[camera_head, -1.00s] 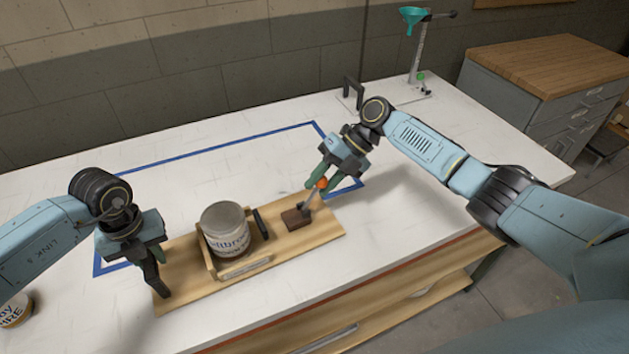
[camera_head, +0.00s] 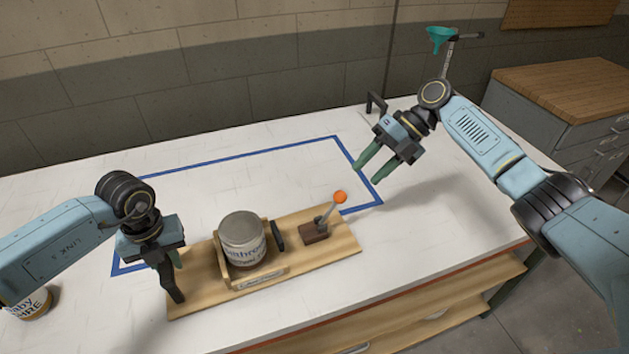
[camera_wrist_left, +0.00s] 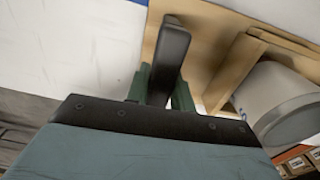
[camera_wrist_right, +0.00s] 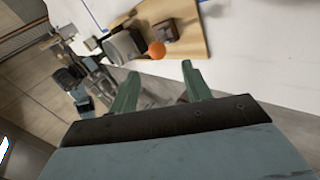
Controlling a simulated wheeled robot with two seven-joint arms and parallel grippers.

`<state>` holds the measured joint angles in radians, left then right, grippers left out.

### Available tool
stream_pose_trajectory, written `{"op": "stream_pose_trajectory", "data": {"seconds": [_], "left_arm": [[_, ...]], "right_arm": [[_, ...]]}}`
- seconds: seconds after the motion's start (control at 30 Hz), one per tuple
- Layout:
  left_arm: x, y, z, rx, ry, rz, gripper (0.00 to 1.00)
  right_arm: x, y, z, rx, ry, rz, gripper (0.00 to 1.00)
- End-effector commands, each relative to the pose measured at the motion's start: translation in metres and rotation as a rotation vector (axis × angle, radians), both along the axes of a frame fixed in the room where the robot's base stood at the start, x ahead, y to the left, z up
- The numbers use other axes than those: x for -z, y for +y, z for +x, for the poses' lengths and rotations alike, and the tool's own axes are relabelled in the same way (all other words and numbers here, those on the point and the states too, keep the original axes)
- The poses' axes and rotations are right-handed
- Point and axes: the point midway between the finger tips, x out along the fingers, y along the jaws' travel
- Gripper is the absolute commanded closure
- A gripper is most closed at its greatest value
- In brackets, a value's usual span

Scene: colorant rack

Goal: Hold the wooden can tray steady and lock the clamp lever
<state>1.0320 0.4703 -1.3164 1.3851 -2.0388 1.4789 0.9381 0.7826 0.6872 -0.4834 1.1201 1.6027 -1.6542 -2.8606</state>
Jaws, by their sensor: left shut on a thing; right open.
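The wooden can tray (camera_head: 330,252) lies on the white table, with a can (camera_head: 242,240) upright in its wooden holder. The clamp lever (camera_head: 328,214) has an orange ball tip (camera_head: 340,197) and stands tilted up to the right from a brown block (camera_head: 314,233). My left gripper (camera_head: 168,270) is shut on the black handle at the tray's left end; the handle also shows between the fingers in the left wrist view (camera_wrist_left: 168,60). My right gripper (camera_head: 376,165) is open and empty, apart from the lever, above and to its right. In the right wrist view the orange ball (camera_wrist_right: 156,49) is beyond the fingertips.
A blue tape outline (camera_head: 240,159) marks the table behind the tray. Another can (camera_head: 32,303) is at the left edge. A stand with a teal funnel (camera_head: 438,38) is at the back right. The table between tray and back edge is clear.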

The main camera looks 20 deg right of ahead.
Motion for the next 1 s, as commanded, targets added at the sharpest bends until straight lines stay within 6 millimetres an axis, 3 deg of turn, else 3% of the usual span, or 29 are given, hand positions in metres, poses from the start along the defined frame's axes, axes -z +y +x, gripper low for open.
{"op": "stream_pose_trajectory", "data": {"seconds": [0.2, 0.47, 0.5, 0.7, 1.0], "left_arm": [[0.0, -0.002, 0.0, 0.001, 0.0, -0.005, 1.0], [0.0, -0.003, 0.0, 0.002, 0.0, -0.006, 1.0], [0.0, -0.003, 0.0, 0.002, 0.0, -0.006, 0.75], [0.0, -0.002, 0.0, 0.002, 0.0, -0.004, 0.51], [-0.002, -0.001, 0.0, 0.001, 0.0, -0.003, 0.51]], "right_arm": [[-0.014, -0.015, 0.001, 0.001, 0.001, 0.0, 0.52], [-0.016, -0.016, 0.0, 0.001, 0.001, 0.0, 0.52], [-0.016, -0.016, 0.0, 0.001, 0.001, 0.0, 0.52], [-0.016, -0.016, 0.0, 0.001, 0.001, 0.0, 0.52], [-0.016, -0.016, 0.0, 0.001, 0.001, 0.0, 0.52]]}}
